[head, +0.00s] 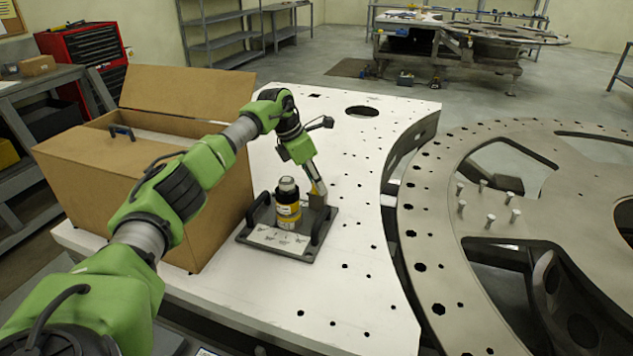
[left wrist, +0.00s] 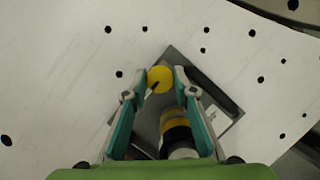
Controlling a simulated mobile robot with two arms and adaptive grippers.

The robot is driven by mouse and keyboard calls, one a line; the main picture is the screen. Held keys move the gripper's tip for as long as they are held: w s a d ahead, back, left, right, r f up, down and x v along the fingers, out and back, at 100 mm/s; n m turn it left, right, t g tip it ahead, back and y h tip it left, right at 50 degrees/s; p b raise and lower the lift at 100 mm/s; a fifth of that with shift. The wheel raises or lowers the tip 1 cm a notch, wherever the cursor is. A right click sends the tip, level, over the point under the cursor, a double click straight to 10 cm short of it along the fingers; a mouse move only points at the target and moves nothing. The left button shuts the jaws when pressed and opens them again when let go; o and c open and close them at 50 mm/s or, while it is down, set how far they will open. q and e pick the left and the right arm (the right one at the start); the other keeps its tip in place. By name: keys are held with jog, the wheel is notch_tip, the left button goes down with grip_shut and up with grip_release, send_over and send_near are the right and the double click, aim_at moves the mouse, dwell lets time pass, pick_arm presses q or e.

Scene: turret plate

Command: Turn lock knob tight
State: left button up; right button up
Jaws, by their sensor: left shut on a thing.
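A dark plate fixture with two handles (head: 318,229) lies on the white table. A black cylinder with a yellow label and silver top (head: 288,204) stands upright on it; its yellow-banded body also shows in the left wrist view (left wrist: 174,125). My left gripper (head: 319,193) reaches down beside the cylinder, on its right. In the left wrist view, a round yellow lock knob (left wrist: 160,79) with a dark mark sits between the teal fingertips of my left gripper (left wrist: 162,76), which is shut on it. The knob is not clear in the head view. My right gripper is not in view.
An open cardboard box (head: 105,190) stands left of the fixture, under my left arm. A large grey ring plate (head: 425,230) with several upright bolts lies to the right. The white table (head: 350,290) is bare in front of the fixture and has many holes.

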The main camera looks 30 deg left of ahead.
pick_arm(q)
jog(key=shift+w+a+r, duration=0.1)
jog(key=shift+r, duration=0.1)
jog(key=o, duration=1.1)
jog(key=shift+f, duration=0.1)
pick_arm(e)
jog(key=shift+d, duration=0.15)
pick_arm(q)
jog(key=v, duration=1.2)
